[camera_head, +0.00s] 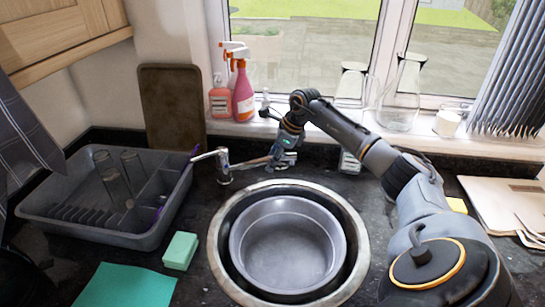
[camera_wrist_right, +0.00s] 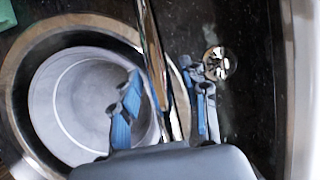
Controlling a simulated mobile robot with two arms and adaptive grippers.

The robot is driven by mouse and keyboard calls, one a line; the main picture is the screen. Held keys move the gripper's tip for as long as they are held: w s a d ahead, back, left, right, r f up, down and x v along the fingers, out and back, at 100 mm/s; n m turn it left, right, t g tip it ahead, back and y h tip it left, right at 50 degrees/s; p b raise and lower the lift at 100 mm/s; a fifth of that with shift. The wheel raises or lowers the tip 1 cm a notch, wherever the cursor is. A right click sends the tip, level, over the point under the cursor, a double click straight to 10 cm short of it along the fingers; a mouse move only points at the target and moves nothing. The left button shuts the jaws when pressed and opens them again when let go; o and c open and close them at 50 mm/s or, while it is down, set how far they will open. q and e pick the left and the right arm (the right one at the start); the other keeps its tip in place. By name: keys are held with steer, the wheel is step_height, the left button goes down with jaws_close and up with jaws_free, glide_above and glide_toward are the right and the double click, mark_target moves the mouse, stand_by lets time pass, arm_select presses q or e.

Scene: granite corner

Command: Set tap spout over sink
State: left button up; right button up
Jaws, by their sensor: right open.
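The chrome tap (camera_head: 224,167) stands behind the sink at its left. Its spout (camera_head: 252,162) points right along the back of the sink, behind the bowl. The round sink (camera_head: 218,245) has a steel rim and holds a grey basin. My right gripper (camera_head: 276,160) is low behind the sink, at the spout's free end. In the right wrist view the spout (camera_wrist_right: 152,45) runs between the two fingers of the open right gripper (camera_wrist_right: 168,95); contact is unclear. The sink rim (camera_wrist_right: 22,60) shows at the left there. My left gripper is not in view.
A grey dish rack (camera_head: 100,232) with glasses stands left of the tap. A green sponge (camera_head: 180,250) and teal cloth (camera_head: 125,287) lie left of the sink. Spray bottles (camera_head: 242,95) and a glass carafe (camera_head: 400,105) stand on the sill. Boards (camera_head: 500,203) lie at the right.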

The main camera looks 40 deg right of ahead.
steer(key=shift+w+f, duration=0.1)
steer(key=shift+f, duration=0.2)
jaws_close()
steer(key=shift+a, duration=0.1)
